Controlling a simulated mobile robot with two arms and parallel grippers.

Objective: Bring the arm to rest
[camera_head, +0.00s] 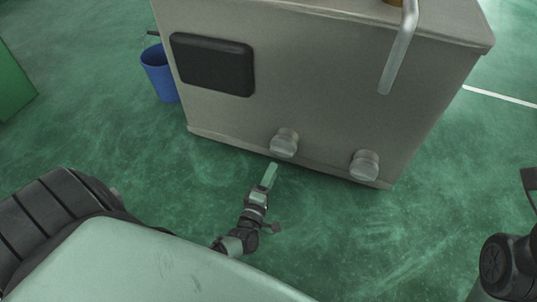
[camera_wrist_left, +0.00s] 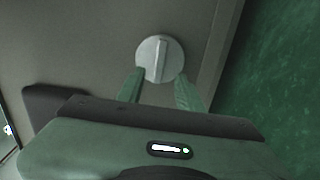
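My left gripper (camera_head: 270,174) is low in front of a grey cabinet (camera_head: 300,75) in the head view. Its two green fingers stand apart with nothing between them in the left wrist view (camera_wrist_left: 159,80). A round grey knob (camera_head: 284,143) on the cabinet's front lies just beyond the fingertips; it also shows in the left wrist view (camera_wrist_left: 160,59), with a raised bar across its face. In the head view a gap shows between the fingertips and the knob. Only a dark part of my right arm shows at the right edge; its gripper's fingers are not visible.
A second knob (camera_head: 365,165) sits right of the first. The cabinet front also carries a black panel (camera_head: 212,64), and a grey bar handle (camera_head: 400,48) hangs over its top edge. A blue bucket (camera_head: 159,74) stands left of the cabinet. Green floor is clear around my arm.

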